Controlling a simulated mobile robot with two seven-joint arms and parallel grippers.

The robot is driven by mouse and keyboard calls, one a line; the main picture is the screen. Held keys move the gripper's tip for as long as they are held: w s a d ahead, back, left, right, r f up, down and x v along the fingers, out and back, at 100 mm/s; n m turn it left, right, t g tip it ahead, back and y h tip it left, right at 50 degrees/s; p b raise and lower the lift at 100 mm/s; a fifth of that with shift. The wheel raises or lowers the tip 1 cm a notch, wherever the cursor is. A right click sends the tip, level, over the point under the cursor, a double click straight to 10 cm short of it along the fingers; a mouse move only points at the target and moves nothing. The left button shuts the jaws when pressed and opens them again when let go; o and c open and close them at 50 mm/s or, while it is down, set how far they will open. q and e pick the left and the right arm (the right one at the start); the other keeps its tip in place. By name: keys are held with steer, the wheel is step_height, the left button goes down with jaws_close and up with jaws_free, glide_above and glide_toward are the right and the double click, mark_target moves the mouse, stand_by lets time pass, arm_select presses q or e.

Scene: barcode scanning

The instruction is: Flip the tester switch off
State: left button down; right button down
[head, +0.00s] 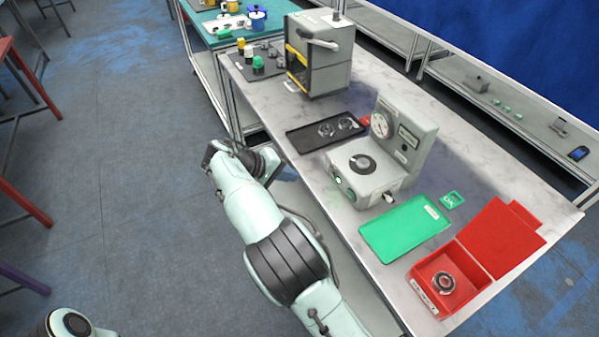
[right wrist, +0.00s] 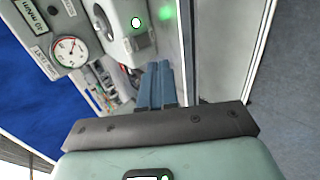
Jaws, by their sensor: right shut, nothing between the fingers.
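The tester (head: 417,130), a grey box with a round dial gauge, stands on the marble-topped table. A green lamp (head: 338,180) glows on its front face. A small light-coloured part (head: 388,198) juts from its lower side; I cannot tell if it is the switch. In the right wrist view the tester's gauge (right wrist: 70,50) is at upper left, and the lamp (right wrist: 136,22) shows with a green glow beside it. My right gripper (head: 285,173) is left of the tester, apart from it and mostly hidden by the wrist. Its blue-grey fingers (right wrist: 161,84) are together and empty. My left gripper is out of view.
A black tray (head: 308,138) with round metal parts lies behind the tester. A green mat (head: 404,229) and an open red box (head: 450,303) holding a round part lie in front. A grey machine (head: 325,60) stands at the far end.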

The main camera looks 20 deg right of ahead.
mark_target(331, 173)
steer(key=x, duration=0.3)
steer(key=d+r+x, duration=0.1)
steer(key=x, duration=0.6)
steer(key=shift+d+r, duration=0.25)
steer(key=shift+d, duration=0.1)
steer(key=shift+w+d, duration=0.1)
steer(key=shift+d, duration=0.45)
steer(key=shift+d+r+y+p, duration=0.4)
steer(key=shift+p, duration=0.15)
steer(key=shift+w+f, duration=0.1)
steer(key=shift+f, duration=0.15)
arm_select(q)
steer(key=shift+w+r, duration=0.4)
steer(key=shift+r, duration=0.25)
arm_select(e)
steer(key=shift+r, duration=0.1)
